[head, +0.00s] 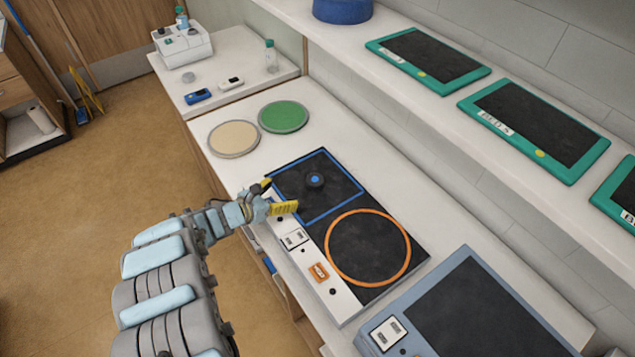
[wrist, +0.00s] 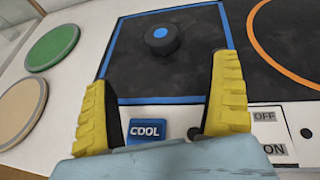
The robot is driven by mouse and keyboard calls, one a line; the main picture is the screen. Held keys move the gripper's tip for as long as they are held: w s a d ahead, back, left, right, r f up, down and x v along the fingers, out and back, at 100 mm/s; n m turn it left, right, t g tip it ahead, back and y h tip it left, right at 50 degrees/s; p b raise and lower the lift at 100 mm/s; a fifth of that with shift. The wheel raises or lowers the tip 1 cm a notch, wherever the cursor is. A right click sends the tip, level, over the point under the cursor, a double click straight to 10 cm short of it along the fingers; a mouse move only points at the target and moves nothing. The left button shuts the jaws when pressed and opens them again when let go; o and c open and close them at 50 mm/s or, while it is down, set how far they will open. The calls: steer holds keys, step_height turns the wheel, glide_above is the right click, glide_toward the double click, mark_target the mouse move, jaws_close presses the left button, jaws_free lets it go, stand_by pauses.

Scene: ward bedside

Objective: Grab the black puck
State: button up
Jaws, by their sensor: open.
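The black puck (head: 315,180) with a blue dot on top sits inside the blue square outline on the black panel (head: 345,199). In the wrist view the puck (wrist: 163,40) lies beyond my fingertips, a little above the middle of the gap. My gripper (head: 278,196) is open and empty at the near edge of the blue square, short of the puck. Its yellow fingers (wrist: 166,78) stand wide apart, with a blue COOL label (wrist: 147,131) showing between them.
An orange ring (head: 367,248) marks the panel's other half. Switches (head: 294,239) line its near edge. A tan disc (head: 234,138) and a green disc (head: 283,117) lie to the left. A shelf with green-framed tablets (head: 534,132) runs behind. A blue-grey panel (head: 460,303) stands at right.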

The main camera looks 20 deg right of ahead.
steer(key=b, duration=0.1)
glide_toward(314, 180)
steer(key=x, duration=0.3)
steer(key=shift+w+f, duration=0.15)
steer(key=shift+f, duration=0.25)
steer(key=shift+b+x, duration=0.4)
steer(key=shift+x, duration=0.35)
steer(key=shift+b+x, duration=1.1)
steer(key=shift+x, duration=1.15)
steer(key=shift+w+d+b, duration=0.15)
steer(key=shift+d+b, duration=0.25)
steer(key=shift+d, duration=0.25)
steer(key=c, duration=1.4)
steer(key=shift+o, duration=0.2)
steer(key=shift+r, duration=0.1)
